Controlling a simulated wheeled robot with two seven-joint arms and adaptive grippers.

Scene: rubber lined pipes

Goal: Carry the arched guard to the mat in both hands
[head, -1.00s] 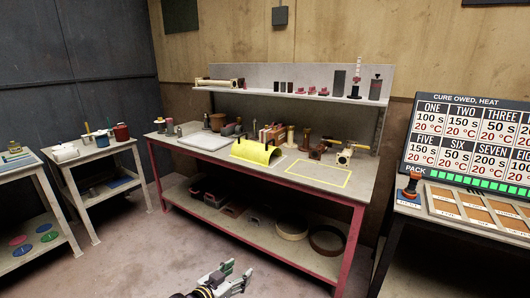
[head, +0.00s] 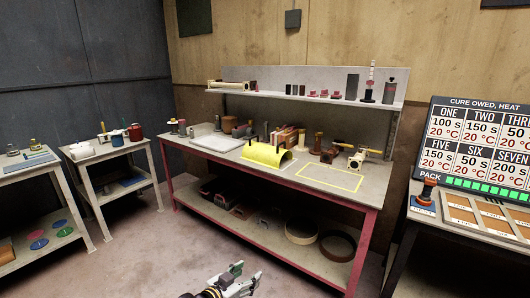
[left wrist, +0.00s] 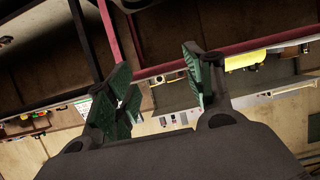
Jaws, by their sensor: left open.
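The arched guard (head: 267,156) is a yellow half-round shell standing arch-up on the bench, near its front edge. In the left wrist view it is a small yellow shape (left wrist: 246,59), seen upside down. A pale flat slab (head: 217,142) lies left of it and a yellow-outlined rectangle (head: 330,178) right of it; I cannot tell which is the mat. My left gripper (head: 248,272) is low in front of the bench, well apart from the guard. Its fingers (left wrist: 160,68) are spread and empty. My right gripper is out of view.
The bench (head: 310,198) has a red frame, a lower shelf with rings (head: 302,231), and an upper shelf of small parts. Tools crowd its back. Small tables (head: 104,150) stand left; a sign board (head: 475,150) and sorting tray are right. The floor before the bench is clear.

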